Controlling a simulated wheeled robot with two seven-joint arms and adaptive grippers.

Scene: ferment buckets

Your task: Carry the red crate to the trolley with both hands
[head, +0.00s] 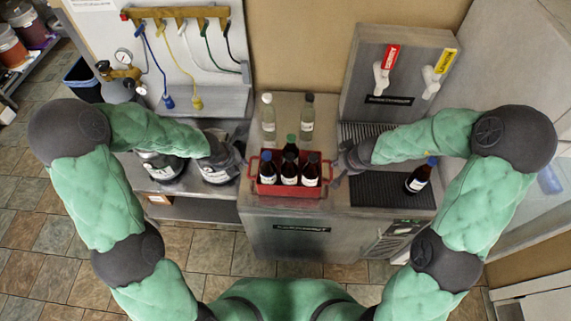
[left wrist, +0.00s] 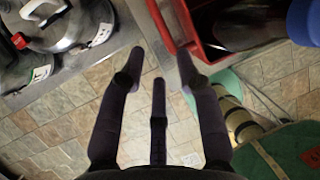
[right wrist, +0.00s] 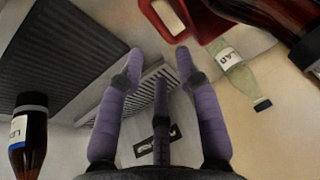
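The red crate (head: 290,190) stands on the grey metal counter, with several dark bottles upright in it. My left gripper (head: 242,160) is at the crate's left end. In the left wrist view its fingers (left wrist: 160,58) are spread and empty, with the crate's red edge (left wrist: 199,40) close to the right fingertip. My right gripper (head: 340,164) is at the crate's right end. In the right wrist view its fingers (right wrist: 160,58) are spread and empty, just short of the crate's red handle (right wrist: 203,22). No trolley is seen in any view.
Two clear bottles (head: 268,120) (head: 307,118) stand behind the crate. A dark bottle (head: 420,176) stands on the drip tray (head: 375,190) at right. Steel pots (head: 163,165) stand left, near my left arm. A tap panel (head: 395,75) rises behind right. Tiled floor lies in front.

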